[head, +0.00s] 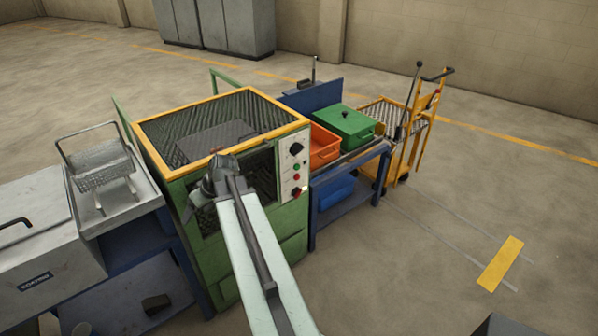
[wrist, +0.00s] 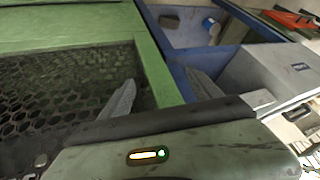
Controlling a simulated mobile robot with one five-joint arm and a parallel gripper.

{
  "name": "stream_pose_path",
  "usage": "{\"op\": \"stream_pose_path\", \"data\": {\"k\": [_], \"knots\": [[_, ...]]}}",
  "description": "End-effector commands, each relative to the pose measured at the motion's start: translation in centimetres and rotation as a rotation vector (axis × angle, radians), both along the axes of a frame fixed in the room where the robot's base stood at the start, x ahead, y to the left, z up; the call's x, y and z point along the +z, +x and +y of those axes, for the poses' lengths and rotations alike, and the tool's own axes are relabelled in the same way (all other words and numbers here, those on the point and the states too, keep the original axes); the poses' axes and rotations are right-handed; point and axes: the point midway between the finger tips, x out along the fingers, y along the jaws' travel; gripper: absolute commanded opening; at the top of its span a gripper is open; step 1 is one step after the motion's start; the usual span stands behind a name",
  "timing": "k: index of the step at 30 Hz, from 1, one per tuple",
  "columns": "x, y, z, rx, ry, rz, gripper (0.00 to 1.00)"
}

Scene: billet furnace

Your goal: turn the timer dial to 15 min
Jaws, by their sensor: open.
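The green furnace (head: 228,245) stands mid-view in the head view, with a yellow top frame and dark mesh. A pale control panel on its right front carries a round black dial (head: 296,148), which I take for the timer dial; its marks are too small to read. My gripper (head: 216,178) is in front of the furnace's mesh front, left of the panel and apart from the dial. In the wrist view its two grey fingers (wrist: 164,95) are spread with nothing between them. The wrist view shows mesh and a green frame edge, but no dial.
Below the dial are small controls and a red button (head: 296,191). A blue bench (head: 349,216) with an orange bin (head: 323,151) and green box (head: 346,126) adjoins on the right. A grey box (head: 40,250) stands left. Floor at the right front is mostly clear.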

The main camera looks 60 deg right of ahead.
Motion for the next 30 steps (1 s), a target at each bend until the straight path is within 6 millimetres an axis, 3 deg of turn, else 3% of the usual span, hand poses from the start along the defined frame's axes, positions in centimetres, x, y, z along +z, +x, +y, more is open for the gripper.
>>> {"op": "stream_pose_path", "data": {"k": [1,4,6,11,14,18,21,25,30], "knots": [[-2.2,-0.3,-2.2,-0.018,-0.005,-0.032,0.73],[-3.3,-0.9,-5.9,-0.041,-0.023,-0.096,0.73],[-1.0,-1.7,-8.8,-0.059,-0.046,-0.152,0.73],[0.8,-4.0,-15.6,-0.11,-0.117,-0.268,0.73],[1.8,-6.4,-20.8,-0.122,-0.235,-0.373,0.73],[4.2,-12.2,-29.9,-0.156,-0.51,-0.507,0.73],[5.8,-16.6,-34.7,-0.187,-0.685,-0.541,0.73],[6.8,-19.4,-37.3,-0.205,-0.789,-0.543,0.73],[6.9,-19.5,-37.7,-0.206,-0.801,-0.543,0.73]]}}
